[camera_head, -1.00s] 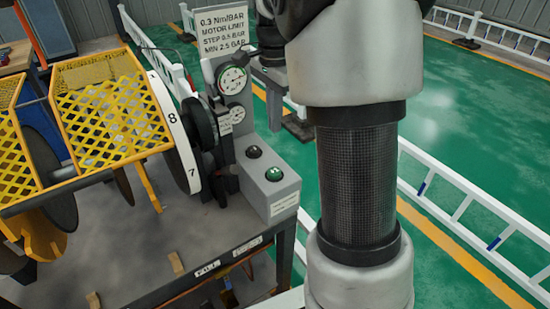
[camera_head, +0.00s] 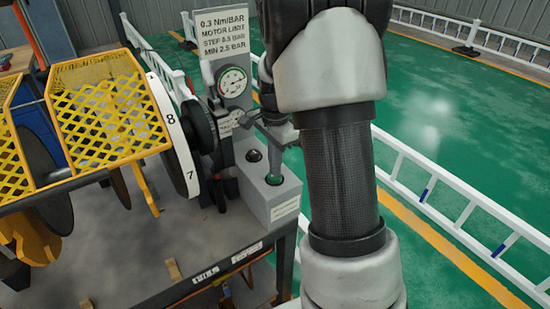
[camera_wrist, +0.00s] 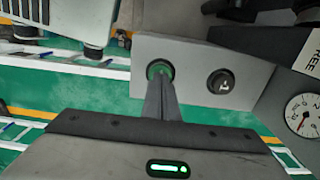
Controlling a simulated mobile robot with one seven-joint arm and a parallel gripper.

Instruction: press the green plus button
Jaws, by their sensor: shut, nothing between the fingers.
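The green plus button (camera_head: 274,180) sits on the front part of a grey control box (camera_head: 255,195). In the wrist view its green face (camera_wrist: 155,70) shows around my fingertips, which cover most of it, so the plus is hidden. My gripper (camera_head: 274,172) is shut and empty, with its fingers pointing down at the button. The tips are over it, at or very near its surface. I cannot tell whether they touch it or push it in. A black button (camera_head: 254,155) sits beside it on the same box and also shows in the wrist view (camera_wrist: 221,82).
A pressure gauge (camera_head: 232,82) and a sign (camera_head: 222,35) stand behind the box. A numbered white dial wheel (camera_head: 175,135) and yellow mesh guards (camera_head: 105,115) are to the left. White railings (camera_head: 450,195) stand to the right on the green floor.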

